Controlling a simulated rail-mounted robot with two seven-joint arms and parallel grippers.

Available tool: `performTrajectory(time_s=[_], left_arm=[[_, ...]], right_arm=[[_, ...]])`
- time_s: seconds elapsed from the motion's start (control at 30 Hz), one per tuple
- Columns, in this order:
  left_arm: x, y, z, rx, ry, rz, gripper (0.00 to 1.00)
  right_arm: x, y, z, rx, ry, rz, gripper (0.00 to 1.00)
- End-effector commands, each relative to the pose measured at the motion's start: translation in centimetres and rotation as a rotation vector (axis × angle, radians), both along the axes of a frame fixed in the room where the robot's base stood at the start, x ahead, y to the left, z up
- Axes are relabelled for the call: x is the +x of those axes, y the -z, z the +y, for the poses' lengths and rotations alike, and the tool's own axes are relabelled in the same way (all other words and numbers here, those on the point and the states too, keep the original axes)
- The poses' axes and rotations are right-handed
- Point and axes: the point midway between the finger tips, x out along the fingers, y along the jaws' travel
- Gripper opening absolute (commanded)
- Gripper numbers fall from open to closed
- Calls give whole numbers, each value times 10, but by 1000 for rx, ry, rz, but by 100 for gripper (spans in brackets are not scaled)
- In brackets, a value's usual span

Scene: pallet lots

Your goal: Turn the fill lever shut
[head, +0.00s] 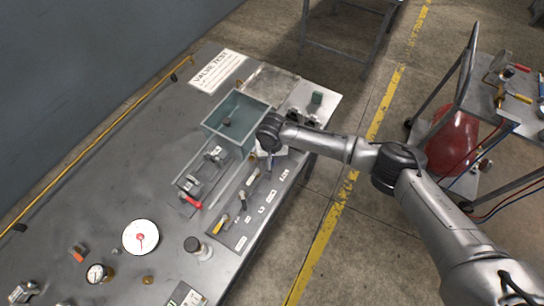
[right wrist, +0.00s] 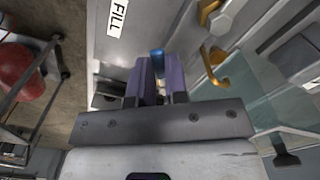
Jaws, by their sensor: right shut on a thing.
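My right gripper (head: 268,168) reaches down over the far end of the valve panel (head: 228,240) on the bench, beside the teal open tank (head: 206,128). In the right wrist view my right gripper (right wrist: 158,75) has its two purplish fingers closed together on a blue lever (right wrist: 157,54), with only its tip showing between them. A white label reading FILL (right wrist: 118,17) lies close to it on the grey panel. The gripper hides most of the lever, so its exact angle is unclear. My left gripper is not in view.
A red-handled valve (head: 191,199) and several small labelled valves sit along the bench. A round white dial (head: 141,237) and a gauge (head: 97,273) lie nearer. A brass hook-shaped fitting (right wrist: 214,66) is close to my right fingers. A cart with a red tank (head: 453,145) stands right.

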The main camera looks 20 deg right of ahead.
Motion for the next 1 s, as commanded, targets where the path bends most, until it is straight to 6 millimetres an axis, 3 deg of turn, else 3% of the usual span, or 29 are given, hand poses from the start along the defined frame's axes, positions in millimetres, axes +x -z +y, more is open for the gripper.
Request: performTrajectory(time_s=[0.4, 0.7, 1.0], left_arm=[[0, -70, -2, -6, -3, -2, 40], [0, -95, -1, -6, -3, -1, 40], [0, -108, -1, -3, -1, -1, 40]], right_arm=[[1, -6, 7, 0, 168, 6, 0], [5, -4, 14, 0, 356, 5, 0], [11, -1, 18, 0, 532, 3, 0]])
